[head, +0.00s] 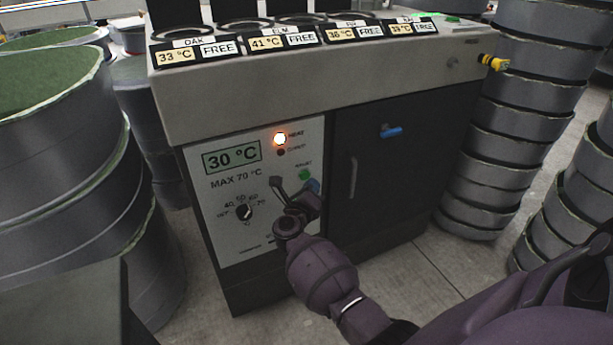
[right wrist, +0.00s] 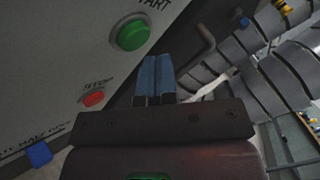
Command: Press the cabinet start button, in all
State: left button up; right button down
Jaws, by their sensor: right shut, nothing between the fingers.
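The green start button (head: 304,174) sits on the right side of the cabinet's pale control panel (head: 225,225). In the right wrist view the start button (right wrist: 131,33) shows large, with lettering above it ending in "ART". A red stop button (right wrist: 93,98) sits below it. My right gripper (head: 312,186) is in front of the panel, just below and right of the green button in the head view. In the right wrist view its blue fingers (right wrist: 155,75) are together and empty, to the right of the green button. I cannot tell any contact. My left gripper is not in view.
The panel has a display (head: 232,157) reading 30 °C, a lit orange heat lamp (head: 280,139) and a black dial (head: 244,212). A dark door (head: 395,150) with a handle is to the right. Stacked grey moulds (head: 525,120) flank the cabinet on both sides.

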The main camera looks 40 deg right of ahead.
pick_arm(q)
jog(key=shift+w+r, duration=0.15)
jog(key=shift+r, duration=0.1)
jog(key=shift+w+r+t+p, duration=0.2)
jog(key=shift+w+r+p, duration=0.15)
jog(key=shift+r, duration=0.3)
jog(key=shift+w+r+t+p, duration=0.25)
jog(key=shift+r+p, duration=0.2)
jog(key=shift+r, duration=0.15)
pick_arm(e)
jog(key=s, duration=0.2)
jog(key=s+a, duration=0.1)
jog(key=s, duration=0.2)
jog(key=shift+a, duration=0.1)
